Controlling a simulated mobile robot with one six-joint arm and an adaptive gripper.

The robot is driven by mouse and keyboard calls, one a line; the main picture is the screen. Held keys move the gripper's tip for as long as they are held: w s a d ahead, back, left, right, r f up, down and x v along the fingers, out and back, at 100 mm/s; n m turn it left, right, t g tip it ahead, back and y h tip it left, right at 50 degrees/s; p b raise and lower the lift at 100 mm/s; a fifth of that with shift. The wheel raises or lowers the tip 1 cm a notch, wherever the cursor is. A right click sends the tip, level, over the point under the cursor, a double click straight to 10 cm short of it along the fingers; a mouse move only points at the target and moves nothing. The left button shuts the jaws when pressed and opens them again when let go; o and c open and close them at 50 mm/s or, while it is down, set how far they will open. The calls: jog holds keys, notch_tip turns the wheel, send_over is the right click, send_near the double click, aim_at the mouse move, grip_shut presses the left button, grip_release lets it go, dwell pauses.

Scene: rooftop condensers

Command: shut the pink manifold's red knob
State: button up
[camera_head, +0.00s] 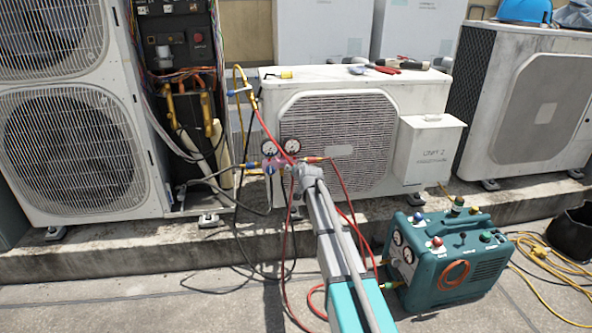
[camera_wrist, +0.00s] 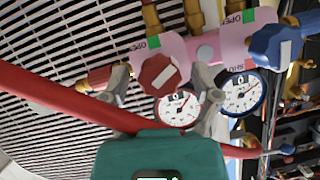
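The pink manifold (camera_wrist: 207,47) runs across the top of the wrist view; it also shows in the head view (camera_head: 277,161) in front of the middle condenser. Its red knob (camera_wrist: 158,74) has a slanted white bar; a green OPEN mark lies above it. I cannot tell which mark the bar points to. My gripper (camera_wrist: 161,82) is open, one finger on each side of the red knob, with gaps visible. In the head view my gripper (camera_head: 303,172) hides the red knob. The manifold's blue knob (camera_wrist: 277,46) is to the right.
Two gauges (camera_wrist: 241,93) sit below the knobs. A thick red hose (camera_wrist: 60,98) crosses under my fingers. The condenser grille (camera_head: 340,135) is close behind. Hoses hang around my arm, and a teal recovery machine (camera_head: 455,265) stands to the right on the floor.

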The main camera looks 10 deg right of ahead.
grip_shut()
jog(key=shift+d+m+y, duration=0.1)
jog(key=shift+m+y, duration=0.2)
jog(key=m+y+b, duration=0.2)
jog(key=m, duration=0.1)
jog(key=shift+f+m+t, duration=0.2)
jog(key=shift+m+t, duration=0.1)
jog(key=shift+m+t+y+b, duration=0.3)
jog(key=shift+m+y+b, duration=0.4)
jog(key=shift+m+b, duration=0.4)
jog(key=shift+m+t+y+b, duration=0.4)
jog(key=shift+m+b, duration=0.05)
jog(key=shift+m, duration=0.65)
jog(key=shift+r, duration=0.1)
